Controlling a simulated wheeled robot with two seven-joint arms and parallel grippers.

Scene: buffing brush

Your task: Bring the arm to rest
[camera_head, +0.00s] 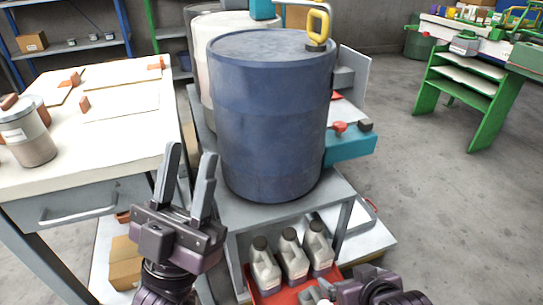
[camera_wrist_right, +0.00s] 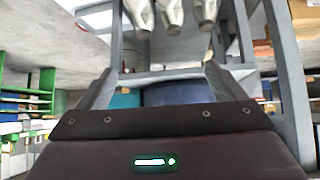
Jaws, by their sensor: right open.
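My left gripper (camera_head: 190,152) is in the lower left of the head view, fingers pointing up and apart, with nothing between them. It is in front of the blue drum (camera_head: 270,120), between the white-topped workbench and the cart. My right arm's wrist end shows at the bottom edge of the head view, right of the bottles; its fingers are hidden there. In the right wrist view my right gripper (camera_wrist_right: 158,78) has its fingers wide apart and holds nothing. A yellow-handled tool (camera_head: 318,25) stands on the drum's lid. I cannot make out a buffing brush.
The grey cart (camera_head: 240,215) carries the drum. Several grey bottles (camera_head: 290,255) stand in a red tray below it, close to my right arm. The workbench (camera_head: 110,140) at left holds a metal canister (camera_head: 27,135). Open floor (camera_head: 430,200) lies to the right, before a green bench (camera_head: 470,85).

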